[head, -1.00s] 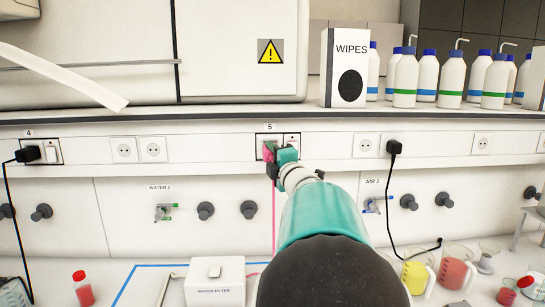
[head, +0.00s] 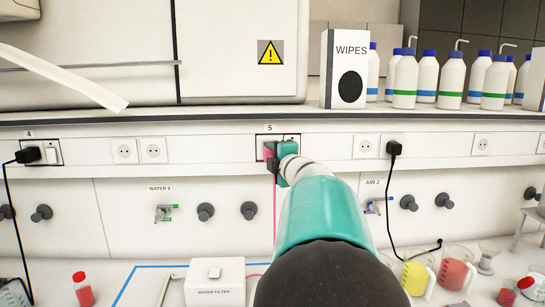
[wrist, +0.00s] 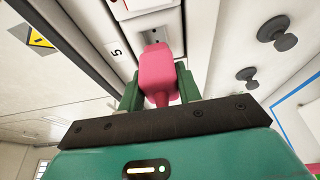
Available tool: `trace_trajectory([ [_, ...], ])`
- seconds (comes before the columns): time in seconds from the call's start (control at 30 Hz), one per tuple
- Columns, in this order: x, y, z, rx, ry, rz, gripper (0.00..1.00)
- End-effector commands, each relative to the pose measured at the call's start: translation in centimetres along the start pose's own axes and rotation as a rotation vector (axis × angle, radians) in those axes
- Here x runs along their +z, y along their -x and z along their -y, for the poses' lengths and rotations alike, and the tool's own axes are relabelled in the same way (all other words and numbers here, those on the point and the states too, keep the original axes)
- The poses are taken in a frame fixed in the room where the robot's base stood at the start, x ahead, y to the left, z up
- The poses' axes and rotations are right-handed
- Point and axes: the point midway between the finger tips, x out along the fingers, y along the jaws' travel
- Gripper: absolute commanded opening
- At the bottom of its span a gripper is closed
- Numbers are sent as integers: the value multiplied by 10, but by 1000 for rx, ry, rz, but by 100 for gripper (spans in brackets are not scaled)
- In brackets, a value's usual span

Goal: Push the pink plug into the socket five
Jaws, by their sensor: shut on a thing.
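The pink plug (wrist: 157,73) is held between the two green fingers of my gripper (wrist: 157,88) in the wrist view. Its front end faces socket five (wrist: 154,36), whose holes show just beyond it. I cannot tell whether the plug touches the socket. In the head view my gripper (head: 277,158) is at the wall panel under the label 5, shut on the plug (head: 268,152). It covers most of the socket there. A pink cord (head: 274,215) hangs from the plug.
A switch sits beside socket five, partly covered by my gripper. A black plug (head: 28,154) is in socket four at the left, another (head: 395,147) at the right. Black knobs (head: 249,210) stick out below. A water filter box (head: 215,280) and beakers (head: 455,272) stand on the bench.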

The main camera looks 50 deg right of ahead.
Motion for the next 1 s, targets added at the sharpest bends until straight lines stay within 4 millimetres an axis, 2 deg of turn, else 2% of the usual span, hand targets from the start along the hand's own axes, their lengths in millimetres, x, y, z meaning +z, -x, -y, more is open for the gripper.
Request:
trace_trajectory([
  [1.0, 6, -16, 0, 0, 1, 0, 0],
])
